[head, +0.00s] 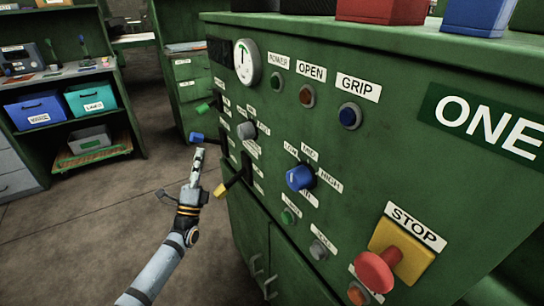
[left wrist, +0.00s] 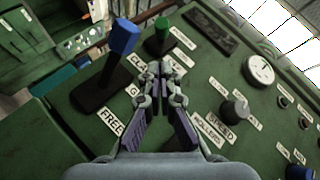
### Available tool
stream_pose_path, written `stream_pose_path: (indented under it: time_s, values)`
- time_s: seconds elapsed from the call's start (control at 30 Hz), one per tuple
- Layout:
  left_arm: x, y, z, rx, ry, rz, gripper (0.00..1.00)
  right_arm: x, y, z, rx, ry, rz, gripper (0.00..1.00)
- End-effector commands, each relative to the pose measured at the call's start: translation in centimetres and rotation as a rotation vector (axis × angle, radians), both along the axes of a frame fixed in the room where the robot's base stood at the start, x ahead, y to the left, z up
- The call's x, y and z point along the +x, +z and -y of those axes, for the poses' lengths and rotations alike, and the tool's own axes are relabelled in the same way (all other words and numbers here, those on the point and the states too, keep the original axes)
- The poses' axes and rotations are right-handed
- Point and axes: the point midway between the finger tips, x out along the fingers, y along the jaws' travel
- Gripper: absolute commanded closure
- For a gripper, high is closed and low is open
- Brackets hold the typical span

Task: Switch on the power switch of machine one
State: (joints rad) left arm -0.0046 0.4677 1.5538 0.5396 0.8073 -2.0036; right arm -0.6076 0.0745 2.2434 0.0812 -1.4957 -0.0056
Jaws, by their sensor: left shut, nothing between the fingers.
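Machine one is a green cabinet (head: 330,75) marked ONE, filling the right of the head view. A small dark greenish power button (head: 275,80) sits under the POWER label, right of the round gauge (head: 247,61). My left gripper (head: 198,153) is shut and empty, in front of the panel's left side, below and left of the power button. In the left wrist view its fingertips (left wrist: 157,69) are together, between a blue-ended lever (left wrist: 124,37) and a grey speed knob (left wrist: 235,108). Contact with the panel cannot be told. My right gripper is not in view.
Blue (head: 197,137), green (head: 203,107) and yellow (head: 222,189) lever ends stick out near the left gripper. A blue knob (head: 299,178) and a red stop button (head: 374,272) project from the panel. Open floor (head: 80,230) lies left of the machine.

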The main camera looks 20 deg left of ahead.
Motion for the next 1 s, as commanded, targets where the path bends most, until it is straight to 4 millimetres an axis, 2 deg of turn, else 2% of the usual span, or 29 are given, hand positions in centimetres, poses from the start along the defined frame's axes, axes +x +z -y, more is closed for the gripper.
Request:
stream_pose_path:
  time_s: [0.37,0.47,0.8,1.0]
  values:
    - [0.2,0.5,0.0,0.005,0.004,0.006,1.00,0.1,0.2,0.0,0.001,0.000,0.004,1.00]
    - [1.0,1.3,-0.1,0.005,0.004,0.007,1.00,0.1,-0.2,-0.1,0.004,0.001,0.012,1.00]
    - [5.4,5.7,-0.4,0.004,0.004,0.007,1.00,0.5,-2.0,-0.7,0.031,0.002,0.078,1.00]
    - [6.8,7.1,-0.5,0.003,0.003,0.004,1.00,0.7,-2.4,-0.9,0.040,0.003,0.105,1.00]
